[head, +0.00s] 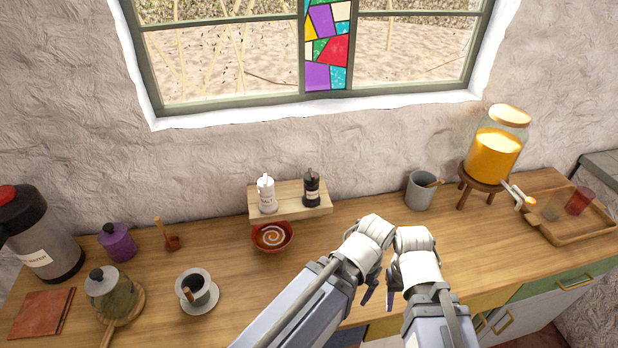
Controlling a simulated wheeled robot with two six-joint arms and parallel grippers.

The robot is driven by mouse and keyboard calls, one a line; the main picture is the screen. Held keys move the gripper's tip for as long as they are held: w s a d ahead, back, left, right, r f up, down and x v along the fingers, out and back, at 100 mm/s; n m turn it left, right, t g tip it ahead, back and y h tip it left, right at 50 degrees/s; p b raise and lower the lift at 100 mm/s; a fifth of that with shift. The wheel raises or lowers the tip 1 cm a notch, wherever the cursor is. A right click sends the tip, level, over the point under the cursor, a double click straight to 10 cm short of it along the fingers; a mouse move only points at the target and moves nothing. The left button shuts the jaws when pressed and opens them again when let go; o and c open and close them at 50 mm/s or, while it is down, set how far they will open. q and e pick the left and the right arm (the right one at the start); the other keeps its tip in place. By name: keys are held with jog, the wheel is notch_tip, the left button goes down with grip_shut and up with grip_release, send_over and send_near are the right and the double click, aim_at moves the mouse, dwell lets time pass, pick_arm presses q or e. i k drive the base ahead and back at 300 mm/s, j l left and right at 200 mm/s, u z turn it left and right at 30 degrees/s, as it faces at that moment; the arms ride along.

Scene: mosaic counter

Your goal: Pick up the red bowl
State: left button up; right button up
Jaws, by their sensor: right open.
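The red bowl (272,248) stands upright on the wooden counter, left of centre, with a pale spiral pattern inside. Nothing covers it. My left gripper (368,296) hangs to the right of the bowl and nearer the counter's front edge, apart from it. Its fingers are seen edge-on and partly hidden by its own arm, so its opening does not show. My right gripper (390,298) is just beside the left one, farther from the bowl. It is open, and nothing shows between its fingers.
Behind the bowl, a low wooden stand (290,214) holds white and black bottles. A grey mug (420,190), drink dispenser (494,150) and wooden tray (545,230) are to the right. Counter between bowl and mug is mostly clear.

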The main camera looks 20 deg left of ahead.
aim_at(272, 238)
jog(key=j+z, duration=0.15)
jog(key=z, duration=0.2)
jog(key=k+j+z, duration=0.1)
jog(key=z, duration=0.25)
jog(key=k+j+z, duration=0.1)
jog(key=z, duration=0.25)
jog(key=k+j+z, duration=0.1)
jog(key=k, duration=0.3)
jog(key=k+j+z, duration=0.15)
jog(key=k+j, duration=0.15)
jog(key=k+j+z, duration=0.1)
jog(key=k, duration=0.45)
